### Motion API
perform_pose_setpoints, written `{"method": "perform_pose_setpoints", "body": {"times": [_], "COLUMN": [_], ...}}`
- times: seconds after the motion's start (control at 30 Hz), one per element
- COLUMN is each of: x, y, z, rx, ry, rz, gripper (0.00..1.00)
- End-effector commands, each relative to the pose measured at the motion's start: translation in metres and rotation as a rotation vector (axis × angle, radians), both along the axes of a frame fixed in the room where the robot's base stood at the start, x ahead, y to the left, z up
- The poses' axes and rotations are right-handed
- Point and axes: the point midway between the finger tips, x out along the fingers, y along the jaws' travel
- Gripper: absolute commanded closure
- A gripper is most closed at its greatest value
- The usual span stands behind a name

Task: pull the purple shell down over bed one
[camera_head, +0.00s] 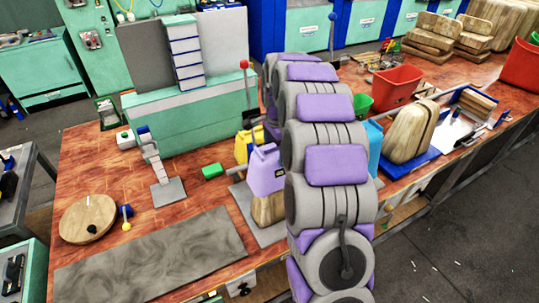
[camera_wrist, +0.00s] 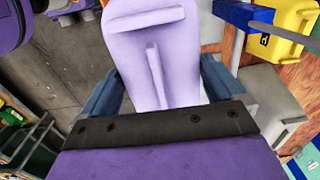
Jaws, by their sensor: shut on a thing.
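The purple shell (camera_head: 265,172) shows in the head view left of my arm, with a wooden form (camera_head: 268,208) directly under it on a grey plate. The shell's lower edge meets or overlaps the top of the form; I cannot tell how far down it sits. In the wrist view the pale purple shell (camera_wrist: 150,45), with raised ribs, fills the space between the blue fingers of my gripper (camera_wrist: 160,88). My gripper is shut on the shell. My arm hides the gripper's grip in the head view. No label shows which bed is bed one.
A yellow part (camera_head: 243,148) stands just behind the shell, and it also shows in the wrist view (camera_wrist: 293,25). Another wooden form (camera_head: 409,133) stands on a blue base (camera_head: 412,163) to the right. A red bin (camera_head: 389,90) is behind. The grey mat (camera_head: 150,252) at left is clear.

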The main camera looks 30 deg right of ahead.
Motion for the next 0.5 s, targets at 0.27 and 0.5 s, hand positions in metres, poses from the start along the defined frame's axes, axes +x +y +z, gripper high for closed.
{"method": "perform_pose_setpoints", "body": {"times": [0.27, 0.5], "x": [-0.001, -0.001], "y": [0.015, 0.016], "z": [-0.006, -0.017], "rx": [-0.012, -0.012], "ry": [0.001, 0.003], "rz": [0.003, 0.003], "gripper": [0.66, 0.66]}}
